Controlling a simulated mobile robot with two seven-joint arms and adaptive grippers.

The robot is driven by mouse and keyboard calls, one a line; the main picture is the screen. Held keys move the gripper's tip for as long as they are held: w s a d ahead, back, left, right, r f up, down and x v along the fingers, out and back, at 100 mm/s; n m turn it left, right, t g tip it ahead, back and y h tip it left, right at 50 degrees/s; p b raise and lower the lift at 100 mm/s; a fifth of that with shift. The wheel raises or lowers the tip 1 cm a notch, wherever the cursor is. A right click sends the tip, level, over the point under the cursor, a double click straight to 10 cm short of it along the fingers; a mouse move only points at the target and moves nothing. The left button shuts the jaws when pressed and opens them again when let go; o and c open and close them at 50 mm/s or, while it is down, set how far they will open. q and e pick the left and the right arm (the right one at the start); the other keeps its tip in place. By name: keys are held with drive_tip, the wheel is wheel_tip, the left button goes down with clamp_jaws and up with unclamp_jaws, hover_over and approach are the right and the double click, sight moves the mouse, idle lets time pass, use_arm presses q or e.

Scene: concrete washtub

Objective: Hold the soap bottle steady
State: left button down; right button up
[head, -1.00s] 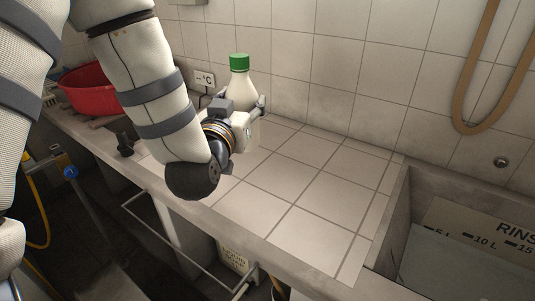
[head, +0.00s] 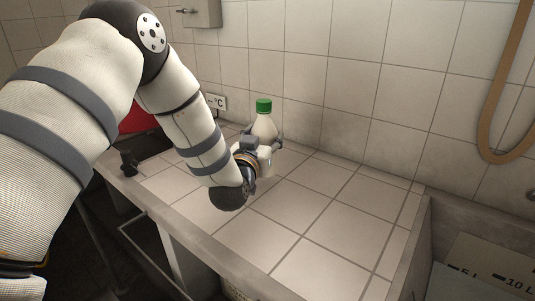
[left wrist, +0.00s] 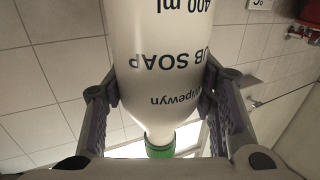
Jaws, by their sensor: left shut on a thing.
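The soap bottle (head: 263,128) is pale with a green cap and stands about upright above the tiled counter (head: 310,205) in the head view. In the left wrist view the bottle (left wrist: 160,40) appears upside down, with dark lettering "UB SOAP" and its green cap at the bottom. My left gripper (head: 265,143) is shut on the bottle; in the left wrist view its fingers (left wrist: 160,92) lie along both sides of it. My right gripper is not in view.
A concrete basin (head: 425,250) with a litre-marked panel (head: 485,275) is at the right. A brown hose (head: 490,130) hangs on the tiled wall. A red tub (head: 137,118) stands behind my left arm. The counter right of the bottle is clear.

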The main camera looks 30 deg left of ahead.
use_arm(q)
drive_tip(key=shift+r, duration=0.15)
drive_tip(key=shift+w+a+f, duration=0.1)
drive_tip(key=shift+w+f, duration=0.15)
drive_tip(key=shift+f, duration=0.15)
drive_tip(key=f, duration=0.1)
drive_tip(key=f+b, duration=0.1)
drive_tip(key=f, duration=0.1)
drive_tip(key=shift+w+a+f, duration=0.1)
drive_tip(key=shift+w+f, duration=0.1)
drive_tip(key=shift+f, duration=0.1)
drive_tip(key=shift+r, duration=0.2)
drive_tip(key=shift+f, duration=0.2)
drive_tip(key=c, duration=0.7)
unclamp_jaws()
